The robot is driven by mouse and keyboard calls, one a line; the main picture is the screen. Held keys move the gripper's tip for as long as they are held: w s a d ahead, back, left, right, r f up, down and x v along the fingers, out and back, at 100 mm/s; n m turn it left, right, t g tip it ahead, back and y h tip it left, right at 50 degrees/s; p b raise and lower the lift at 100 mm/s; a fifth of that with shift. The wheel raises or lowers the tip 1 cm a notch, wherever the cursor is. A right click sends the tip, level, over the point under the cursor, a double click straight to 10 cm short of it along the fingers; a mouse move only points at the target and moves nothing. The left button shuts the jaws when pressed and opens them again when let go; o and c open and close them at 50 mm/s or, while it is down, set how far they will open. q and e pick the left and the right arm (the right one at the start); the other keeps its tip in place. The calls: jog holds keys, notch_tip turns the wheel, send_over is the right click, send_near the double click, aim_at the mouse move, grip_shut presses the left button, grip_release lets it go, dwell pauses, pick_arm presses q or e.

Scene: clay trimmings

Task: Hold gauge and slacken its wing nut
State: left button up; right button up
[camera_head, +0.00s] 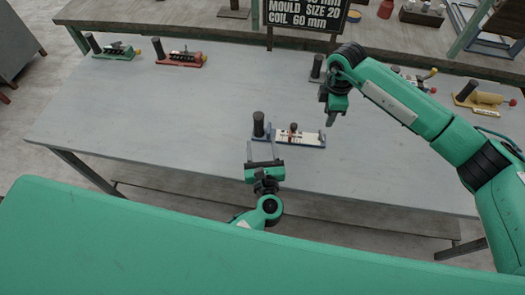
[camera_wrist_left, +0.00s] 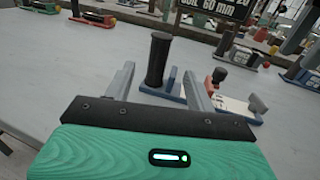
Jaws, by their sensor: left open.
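The gauge (camera_head: 312,138) stands on the grey table, with a blue base, a pale plate, a dark upright post (camera_head: 258,125) at its left end and a small dark red-brown knob, apparently the wing nut (camera_head: 293,128), near its middle. My left gripper (camera_head: 262,151) is open and empty just in front of the post. In the left wrist view the post (camera_wrist_left: 158,58) shows between the two fingers (camera_wrist_left: 158,84), seemingly still beyond their tips. The knob (camera_wrist_left: 218,78) stands to the right of them. My right gripper (camera_head: 332,117) hangs above the table, right of the gauge; its finger gap is unclear.
A green-based device (camera_head: 115,50) and a red-based one (camera_head: 180,59) stand at the table's back left. A yellow one (camera_head: 485,98) stands at the right. A black sign (camera_head: 306,14) is behind. The table's left and front are clear.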

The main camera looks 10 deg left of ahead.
aim_at(258, 116)
pick_arm(q)
jog(key=x, duration=1.2)
jog(key=shift+w+a, duration=0.1)
jog(key=shift+w, duration=0.05)
